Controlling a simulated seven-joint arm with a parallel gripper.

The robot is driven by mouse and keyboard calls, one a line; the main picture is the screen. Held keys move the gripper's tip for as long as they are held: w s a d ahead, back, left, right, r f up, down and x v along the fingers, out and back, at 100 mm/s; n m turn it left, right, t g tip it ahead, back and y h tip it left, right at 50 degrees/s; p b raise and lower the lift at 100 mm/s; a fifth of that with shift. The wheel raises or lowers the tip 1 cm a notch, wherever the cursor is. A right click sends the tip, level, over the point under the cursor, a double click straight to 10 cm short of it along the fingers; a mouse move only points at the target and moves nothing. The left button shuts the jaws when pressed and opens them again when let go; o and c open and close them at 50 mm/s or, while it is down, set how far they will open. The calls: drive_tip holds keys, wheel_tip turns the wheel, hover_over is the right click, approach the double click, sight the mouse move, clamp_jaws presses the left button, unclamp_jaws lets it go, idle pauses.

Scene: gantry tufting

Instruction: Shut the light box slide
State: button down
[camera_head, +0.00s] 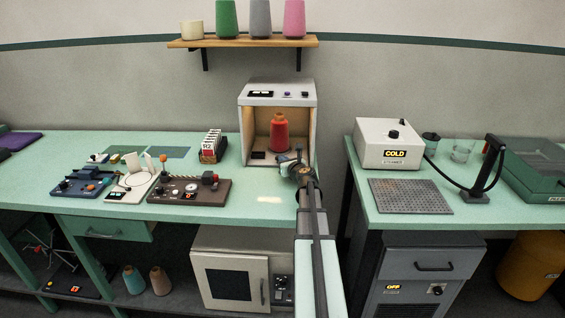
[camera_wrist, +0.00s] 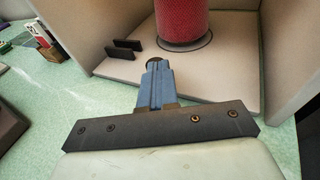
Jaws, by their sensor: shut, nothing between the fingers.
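The light box (camera_head: 243,119) is a pale open-fronted cabinet with a tan interior, at the back of the left bench. A red yarn cone (camera_head: 279,133) stands inside it; in the wrist view the cone (camera_wrist: 181,20) stands in a ring drawn on a pale floor plate (camera_wrist: 215,86), which may be the slide. Two small black tabs (camera_wrist: 123,49) stand on the plate left of the cone. My gripper (camera_head: 297,157) is at the box's front right. In the wrist view its blue fingers (camera_wrist: 154,64) are shut and empty, pointing at the plate in front of the cone. Contact cannot be told.
A card box (camera_head: 211,147) stands left of the light box, with a brown device (camera_head: 189,191) nearer the front. The bench front between them and my arm is clear.

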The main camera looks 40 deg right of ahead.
drive_tip(key=v, duration=1.3)
drive_tip(key=shift+s+a+f, duration=0.1)
drive_tip(key=shift+s+a, duration=0.2)
drive_tip(key=shift+a, duration=0.1)
